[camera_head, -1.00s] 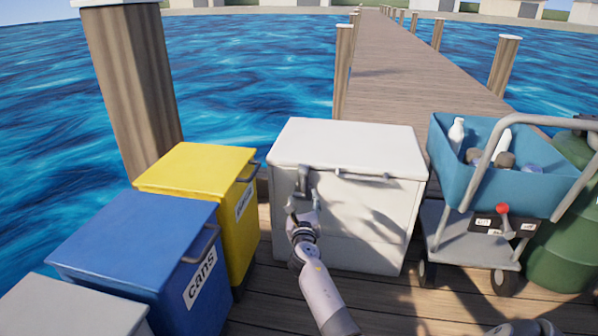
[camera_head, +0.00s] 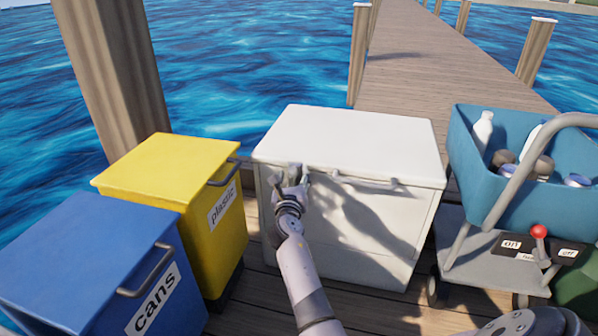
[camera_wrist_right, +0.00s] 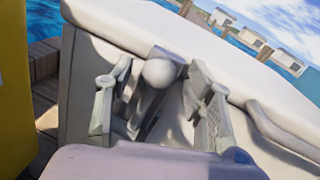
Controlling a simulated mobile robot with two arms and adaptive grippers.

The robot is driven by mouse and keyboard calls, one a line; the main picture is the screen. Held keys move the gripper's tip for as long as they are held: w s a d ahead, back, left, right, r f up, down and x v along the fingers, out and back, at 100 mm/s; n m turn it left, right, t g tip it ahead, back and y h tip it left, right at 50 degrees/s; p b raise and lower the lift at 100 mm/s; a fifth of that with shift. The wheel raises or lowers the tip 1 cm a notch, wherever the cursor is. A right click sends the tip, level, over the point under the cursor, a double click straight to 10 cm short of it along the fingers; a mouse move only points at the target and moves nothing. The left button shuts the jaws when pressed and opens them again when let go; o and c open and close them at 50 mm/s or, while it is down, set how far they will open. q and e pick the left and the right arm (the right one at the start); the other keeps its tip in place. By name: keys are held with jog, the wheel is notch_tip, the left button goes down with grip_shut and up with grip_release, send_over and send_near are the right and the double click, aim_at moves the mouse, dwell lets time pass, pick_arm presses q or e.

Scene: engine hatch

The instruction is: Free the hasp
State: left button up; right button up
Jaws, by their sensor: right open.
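A white box (camera_head: 345,138) with a closed lid stands on the dock. Its hasp (camera_wrist_right: 160,74) is a grey metal strap with a pale round knob on the box's front, just under the lid edge. In the head view my right gripper (camera_head: 292,178) is at the upper left of the box front and mostly hides the hasp. In the wrist view the right gripper (camera_wrist_right: 158,100) is open, with one finger on each side of the hasp and knob. Whether either finger touches it, I cannot tell. My left gripper is not in view.
A bar handle (camera_head: 365,182) runs along the box's front edge, right of the hasp. Yellow plastic (camera_head: 180,165) and blue cans (camera_head: 100,240) bins stand close on the left. A cart with a blue tub (camera_head: 500,190) and red-knobbed lever (camera_head: 539,231) stands on the right.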

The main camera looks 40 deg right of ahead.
jog(key=shift+w+d+r, duration=0.1)
jog(key=shift+w, duration=0.05)
jog(key=shift+c, duration=0.4)
grip_shut()
dwell(0.5)
